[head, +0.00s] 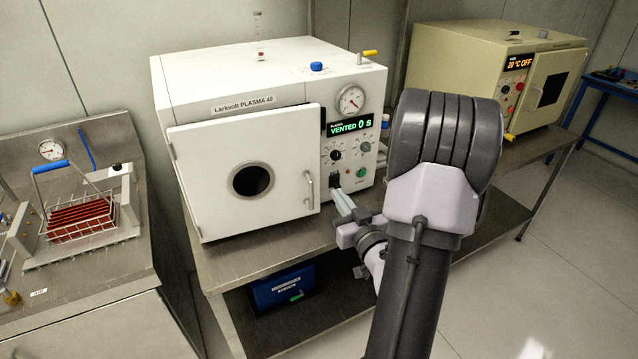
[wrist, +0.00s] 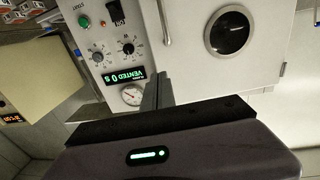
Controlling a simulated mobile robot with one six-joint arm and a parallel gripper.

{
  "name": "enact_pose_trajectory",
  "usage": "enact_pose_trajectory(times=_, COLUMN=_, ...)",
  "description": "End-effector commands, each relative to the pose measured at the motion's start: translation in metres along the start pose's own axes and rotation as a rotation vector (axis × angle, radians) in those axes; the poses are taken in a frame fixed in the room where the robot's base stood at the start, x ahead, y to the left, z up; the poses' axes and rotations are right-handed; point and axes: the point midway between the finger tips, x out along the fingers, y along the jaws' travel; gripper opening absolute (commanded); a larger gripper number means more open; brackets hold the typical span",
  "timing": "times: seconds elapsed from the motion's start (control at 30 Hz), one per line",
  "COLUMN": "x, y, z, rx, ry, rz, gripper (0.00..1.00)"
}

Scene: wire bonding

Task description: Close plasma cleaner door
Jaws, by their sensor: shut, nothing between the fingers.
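The plasma cleaner (head: 268,60) is a white box labelled Larkvolt PLASMA 40. Its white door (head: 215,160), with a round dark window, seems hinged on the left and slightly ajar, its right edge standing a little forward. The door handle (head: 309,188) is a vertical bar near that right edge. In the wrist view, turned upside down, the door (wrist: 262,65) fills the upper right and the handle (wrist: 163,22) shows at top centre. My gripper (head: 340,198) is shut and empty, to the right of the handle, low before the control panel. It also shows in the wrist view (wrist: 157,84).
The control panel (head: 349,150) reads VENTED 0 s. A steel bench (head: 270,250) carries the cleaner; a cream oven (head: 480,50) stands at the right. A wire basket rack (head: 85,225) sits on the left bench. A blue box (head: 283,288) lies on the lower shelf.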

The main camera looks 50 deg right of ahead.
Motion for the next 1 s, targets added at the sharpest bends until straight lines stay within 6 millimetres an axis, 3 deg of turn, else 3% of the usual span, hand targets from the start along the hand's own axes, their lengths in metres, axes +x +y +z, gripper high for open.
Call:
enact_pose_trajectory(times=0.6, x=0.120, y=-0.001, z=-0.002, rx=-0.003, ry=0.002, rz=-0.002, gripper=0.00)
enact_pose_trajectory(times=0.8, x=0.136, y=-0.001, z=-0.003, rx=-0.004, ry=0.001, rz=-0.002, gripper=0.00)
enact_pose_trajectory(times=1.0, x=0.137, y=-0.001, z=-0.003, rx=-0.004, ry=0.000, rz=-0.001, gripper=0.00)
